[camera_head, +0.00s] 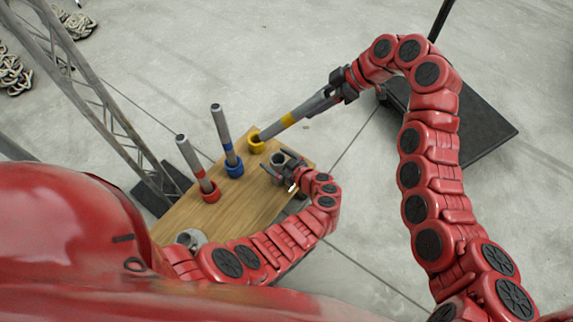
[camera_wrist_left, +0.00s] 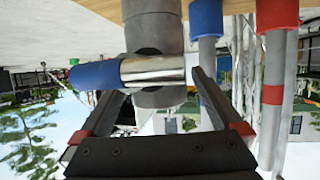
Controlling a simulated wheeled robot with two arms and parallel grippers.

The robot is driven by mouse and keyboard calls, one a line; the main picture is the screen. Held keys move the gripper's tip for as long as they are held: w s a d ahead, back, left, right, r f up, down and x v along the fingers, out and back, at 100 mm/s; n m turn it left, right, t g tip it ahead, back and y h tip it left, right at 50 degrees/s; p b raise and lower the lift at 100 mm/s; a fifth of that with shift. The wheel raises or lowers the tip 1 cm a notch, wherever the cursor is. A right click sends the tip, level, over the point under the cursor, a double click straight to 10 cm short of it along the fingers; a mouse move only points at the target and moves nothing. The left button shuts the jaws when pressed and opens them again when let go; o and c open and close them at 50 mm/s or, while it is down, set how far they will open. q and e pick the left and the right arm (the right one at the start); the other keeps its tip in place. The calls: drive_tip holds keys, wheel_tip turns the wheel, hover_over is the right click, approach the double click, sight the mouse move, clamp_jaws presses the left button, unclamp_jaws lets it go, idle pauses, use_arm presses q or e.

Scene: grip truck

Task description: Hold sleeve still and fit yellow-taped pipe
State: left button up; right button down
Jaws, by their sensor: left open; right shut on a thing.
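The yellow-taped pipe (camera_head: 289,119) is grey and tilted, its lower end at the yellow sleeve (camera_head: 257,147) on the wooden board's far edge. I cannot tell if that end is inside the sleeve. My right gripper (camera_head: 328,94) is shut on the pipe's upper part. My left gripper (camera_head: 276,161) is open beside a grey cylindrical fitting (camera_head: 278,157), right of the yellow sleeve. In the left wrist view, upside down, the open fingers (camera_wrist_left: 158,84) flank the grey fitting (camera_wrist_left: 155,40), with a shiny blue-ended bar (camera_wrist_left: 150,69) across it. I cannot tell if they touch it.
On the wooden board (camera_head: 225,208), a blue-taped pipe (camera_head: 223,126) stands in a blue sleeve (camera_head: 234,169) and a red-taped pipe (camera_head: 190,156) in a red sleeve (camera_head: 210,194). A truss (camera_head: 80,80) rises at left. A dark base plate (camera_head: 470,130) lies behind my right arm.

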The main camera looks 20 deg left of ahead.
sight(293, 112)
use_arm(q)
drive_tip(key=shift+x, duration=1.05)
drive_tip(key=shift+w, duration=0.1)
clamp_jaws()
use_arm(e)
drive_tip(key=shift+a, duration=0.1)
drive_tip(key=a+h, duration=0.1)
drive_tip(key=a+f+n+h, duration=0.1)
drive_tip(key=a, duration=0.1)
drive_tip(key=s+a+f+h, duration=0.1)
drive_tip(key=a, duration=0.1)
drive_tip(key=shift+f+n+h, duration=0.2)
drive_tip(key=shift+n+h, duration=0.2)
use_arm(q)
drive_tip(key=shift+d, duration=0.1)
use_arm(e)
drive_tip(key=a+r+h, duration=0.2)
drive_tip(key=a+r+n+t+h, duration=0.1)
drive_tip(key=a+h, duration=0.1)
drive_tip(key=shift+s+a+r, duration=0.15)
drive_tip(key=shift+r, duration=0.2)
